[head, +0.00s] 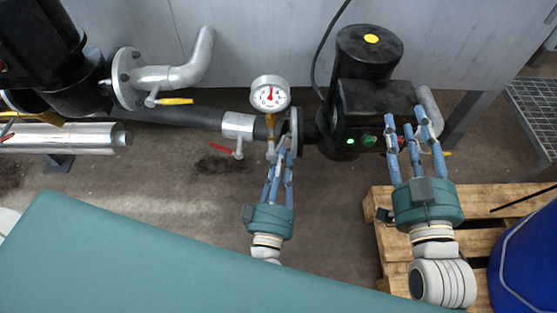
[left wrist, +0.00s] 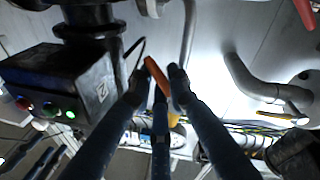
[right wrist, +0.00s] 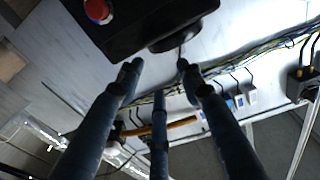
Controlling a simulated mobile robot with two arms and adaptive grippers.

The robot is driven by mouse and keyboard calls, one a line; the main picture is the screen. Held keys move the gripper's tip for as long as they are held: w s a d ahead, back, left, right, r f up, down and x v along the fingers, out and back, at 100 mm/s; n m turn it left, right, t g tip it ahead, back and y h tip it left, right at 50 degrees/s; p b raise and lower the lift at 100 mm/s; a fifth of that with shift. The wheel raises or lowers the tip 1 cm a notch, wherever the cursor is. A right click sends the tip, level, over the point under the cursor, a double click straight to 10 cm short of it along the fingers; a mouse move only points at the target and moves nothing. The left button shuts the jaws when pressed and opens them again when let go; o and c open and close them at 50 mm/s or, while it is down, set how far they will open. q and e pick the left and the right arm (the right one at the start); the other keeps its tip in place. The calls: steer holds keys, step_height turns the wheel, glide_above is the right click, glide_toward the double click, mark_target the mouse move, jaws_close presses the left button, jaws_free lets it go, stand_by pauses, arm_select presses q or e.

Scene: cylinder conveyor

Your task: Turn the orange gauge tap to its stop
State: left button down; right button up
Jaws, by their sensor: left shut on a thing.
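The gauge (head: 269,93) has a round white dial with a red needle and stands upright on the dark pipe. The orange tap (head: 270,121) is just below it, its lower part mostly hidden by my fingers. My left gripper (head: 281,147) reaches up to the tap from below. In the left wrist view the orange handle (left wrist: 156,77) lies slanted between the fingertips (left wrist: 157,88), which are closed on it. My right gripper (head: 407,128) is open and empty, in front of the black pump's right end. Its fingertips are apart in the right wrist view (right wrist: 157,66).
The black pump (head: 372,97) with green and red buttons stands right of the gauge. A red-handled valve (head: 222,149) is close left of the tap; a yellow-handled valve (head: 174,101) is further left. A wooden pallet (head: 389,236) and blue drum (head: 527,262) are at lower right.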

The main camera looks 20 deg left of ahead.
arm_select(q)
steer(key=shift+d+r+n, duration=0.2)
steer(key=shift+r+n, duration=0.05)
steer(key=shift+n, duration=0.85)
steer(key=n, duration=0.1)
steer(key=n+y, duration=0.1)
steer(key=n, duration=0.1)
steer(key=shift+w+d+r+t, duration=0.1)
steer(key=shift+d+r+t, duration=0.1)
steer(key=shift+r+t, duration=0.15)
steer(key=n, duration=0.2)
steer(key=r+n+y, duration=0.1)
steer(key=n, duration=0.1)
steer(key=shift+d, duration=0.1)
steer(key=shift+r+n+y, duration=0.2)
steer(key=shift+n+y, duration=0.1)
steer(key=shift+n, duration=0.65)
steer(key=shift+r+n+y, duration=0.2)
steer(key=shift+n+y, duration=0.1)
steer(key=shift+n, duration=0.65)
arm_select(e)
steer(key=shift+r+t, duration=0.3)
steer(key=shift+r, duration=0.2)
steer(key=shift+a, duration=0.1)
arm_select(q)
steer(key=c, duration=1.7)
jaws_free()
steer(key=shift+o, duration=0.2)
